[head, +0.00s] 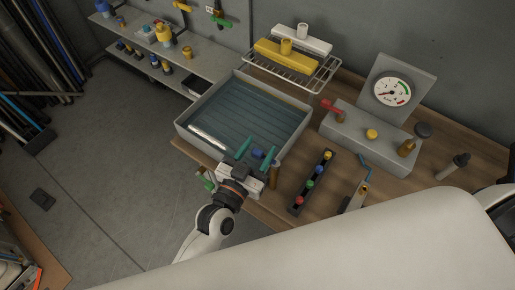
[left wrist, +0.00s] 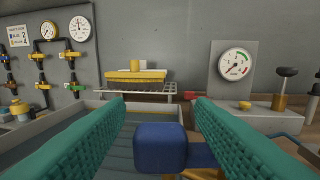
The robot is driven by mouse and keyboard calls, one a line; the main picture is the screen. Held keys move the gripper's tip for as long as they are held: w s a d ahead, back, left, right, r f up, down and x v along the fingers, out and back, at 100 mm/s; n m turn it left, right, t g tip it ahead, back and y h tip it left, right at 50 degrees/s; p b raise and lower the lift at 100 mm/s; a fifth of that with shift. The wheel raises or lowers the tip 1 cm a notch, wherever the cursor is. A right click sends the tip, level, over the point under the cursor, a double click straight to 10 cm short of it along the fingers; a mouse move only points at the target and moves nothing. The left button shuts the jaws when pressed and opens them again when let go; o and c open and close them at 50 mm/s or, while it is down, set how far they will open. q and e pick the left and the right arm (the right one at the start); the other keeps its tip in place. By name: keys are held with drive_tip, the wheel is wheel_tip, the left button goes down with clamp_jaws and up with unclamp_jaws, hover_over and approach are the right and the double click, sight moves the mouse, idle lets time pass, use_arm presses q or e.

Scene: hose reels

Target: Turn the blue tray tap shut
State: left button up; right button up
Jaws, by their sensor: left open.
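The blue tray tap (head: 257,153) is at the near right corner of the grey tray (head: 183,133). In the left wrist view its blue handle (left wrist: 160,148) shows low in the middle, with a narrower blue part reaching right behind a finger. My left gripper (head: 259,149) is open, its two teal fingers on either side of the handle. In the left wrist view the fingertips (left wrist: 160,103) point past the handle, and a gap shows on its left. I cannot tell whether either finger touches it. The tap's lower body is mostly hidden. My right gripper is not in view.
Right of the tap are a brown post (head: 274,176), a black strip with coloured knobs (head: 310,185) and a grey block with a red lever (head: 345,124). A gauge (head: 391,90) stands behind. A wire rack (head: 300,72) holds yellow and white pieces behind the tray.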

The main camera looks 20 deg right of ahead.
use_arm(q)
drive_tip(key=shift+c, duration=0.3)
drive_tip(key=c, duration=0.9)
drive_tip(key=shift+w+d+m+g+h+b, duration=0.15)
drive_tip(key=shift+m+g+h+b, duration=0.2)
drive_tip(key=shift+b, duration=0.35)
drive_tip(key=shift+c, duration=0.2)
drive_tip(key=shift+w+d+m+g+h+b, duration=0.1)
drive_tip(key=shift+m+g+h+b, duration=0.35)
drive_tip(key=shift+g, duration=0.2)
drive_tip(key=o, duration=1)
